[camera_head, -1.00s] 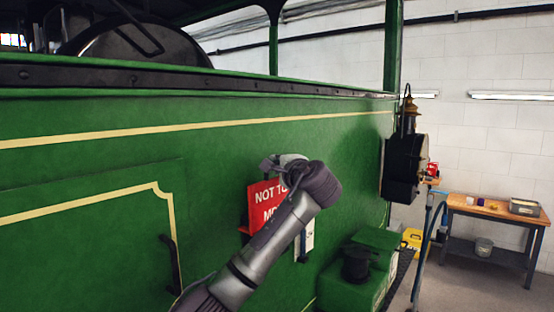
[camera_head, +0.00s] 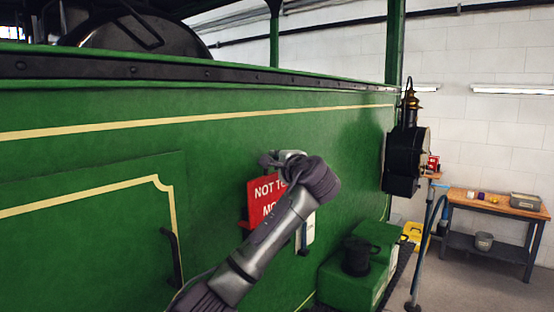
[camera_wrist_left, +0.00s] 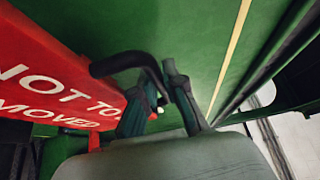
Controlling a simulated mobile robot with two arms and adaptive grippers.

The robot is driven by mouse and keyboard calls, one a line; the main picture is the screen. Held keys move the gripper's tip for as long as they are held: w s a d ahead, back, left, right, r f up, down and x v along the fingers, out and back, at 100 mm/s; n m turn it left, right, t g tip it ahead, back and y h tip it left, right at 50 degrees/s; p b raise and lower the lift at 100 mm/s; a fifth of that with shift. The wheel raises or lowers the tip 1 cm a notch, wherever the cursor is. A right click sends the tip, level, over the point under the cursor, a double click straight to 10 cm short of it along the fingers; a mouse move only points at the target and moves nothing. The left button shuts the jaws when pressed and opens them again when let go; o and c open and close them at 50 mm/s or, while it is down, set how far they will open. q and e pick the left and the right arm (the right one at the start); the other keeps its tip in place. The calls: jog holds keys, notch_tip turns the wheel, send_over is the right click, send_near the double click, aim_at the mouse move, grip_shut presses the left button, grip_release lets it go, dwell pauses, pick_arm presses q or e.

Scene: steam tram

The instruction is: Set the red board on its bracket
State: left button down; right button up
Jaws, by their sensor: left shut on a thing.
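The red board (camera_head: 262,204) with white lettering, partly readable as "NOT TO" and "MOVED", is upright against the green tram side in the head view. It also fills the left of the left wrist view (camera_wrist_left: 50,75). My left gripper (camera_head: 278,158) is at the board's top edge, and my forearm hides the board's right part. In the left wrist view, a black hooked handle (camera_wrist_left: 125,62) runs to the fingers of my left gripper (camera_wrist_left: 158,85), which is shut on it. I cannot make out the bracket clearly behind the board. My right gripper is not in view.
The green tram side (camera_head: 100,160) runs along the left. A green box (camera_head: 350,285) with a dark can (camera_head: 356,256) stands low right of my arm. A black lamp (camera_head: 404,160) juts out farther along. A workbench (camera_head: 495,206) stands at the back right, with bare floor before it.

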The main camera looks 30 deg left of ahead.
aim_at(277, 186)
pick_arm(q)
jog(key=shift+r, duration=0.1)
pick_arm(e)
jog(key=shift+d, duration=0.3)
pick_arm(q)
jog(key=shift+s+d, duration=0.1)
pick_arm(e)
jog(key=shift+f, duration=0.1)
pick_arm(q)
jog(key=shift+f+b, duration=0.4)
jog(key=shift+f, duration=0.25)
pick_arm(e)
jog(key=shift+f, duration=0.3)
pick_arm(q)
jog(key=shift+f+b, duration=0.4)
jog(key=shift+f, duration=0.2)
jog(key=shift+f+b, duration=1.45)
jog(key=shift+f, duration=0.9)
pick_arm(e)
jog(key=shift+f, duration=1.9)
pick_arm(q)
jog(key=shift+f, duration=0.1)
jog(key=c, duration=1.2)
grip_release()
jog(key=shift+o, duration=0.2)
